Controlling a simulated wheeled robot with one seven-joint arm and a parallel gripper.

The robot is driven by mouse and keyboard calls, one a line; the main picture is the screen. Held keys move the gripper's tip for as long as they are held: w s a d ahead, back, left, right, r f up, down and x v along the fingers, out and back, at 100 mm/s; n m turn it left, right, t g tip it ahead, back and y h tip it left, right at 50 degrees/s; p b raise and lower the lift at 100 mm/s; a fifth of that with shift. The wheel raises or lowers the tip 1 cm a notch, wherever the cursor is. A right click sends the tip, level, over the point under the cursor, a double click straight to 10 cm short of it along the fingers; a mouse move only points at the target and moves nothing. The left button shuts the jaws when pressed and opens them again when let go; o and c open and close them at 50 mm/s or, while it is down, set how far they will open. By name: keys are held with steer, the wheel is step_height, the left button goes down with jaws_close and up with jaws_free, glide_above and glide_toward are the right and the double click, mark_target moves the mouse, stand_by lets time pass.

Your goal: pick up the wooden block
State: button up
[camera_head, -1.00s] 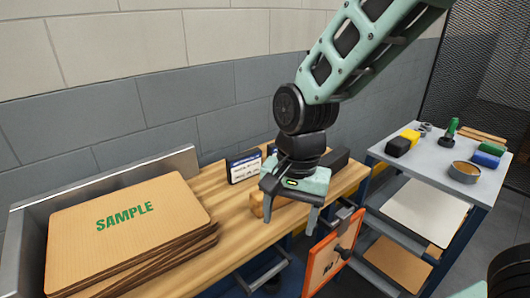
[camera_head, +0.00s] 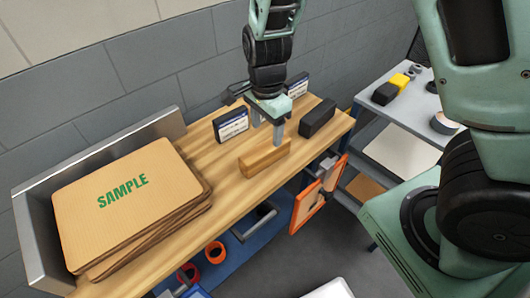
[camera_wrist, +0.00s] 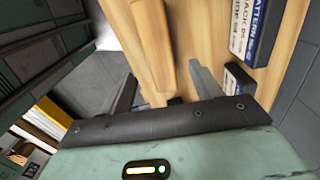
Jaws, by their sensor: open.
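The wooden block (camera_head: 264,157) is a light-brown bar lying on the wooden bench top (camera_head: 215,190), near its front edge. My gripper (camera_head: 267,131) is open, fingers pointing down, just behind the block in the head view. In the wrist view the block (camera_wrist: 152,45) runs away from me, its near end in line with the gap between the open fingers (camera_wrist: 162,72). Nothing is held between the fingers. I cannot tell the exact height of the fingertips above the bench.
A black block (camera_head: 318,117) lies right of the gripper. A blue-and-white labelled box (camera_head: 231,124) stands to the left. A cardboard stack marked SAMPLE (camera_head: 130,205) fills the bench's left. An orange-framed board (camera_head: 307,205) hangs at the front edge. A grey shelf (camera_head: 405,110) stands right.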

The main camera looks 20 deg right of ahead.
mark_target(265, 147)
steer(key=f, duration=0.4)
steer(key=f+p, duration=0.1)
steer(key=f, duration=0.4)
steer(key=shift+s+a+f, duration=0.1)
steer(key=shift+a+f, duration=0.1)
steer(key=c, duration=1.2)
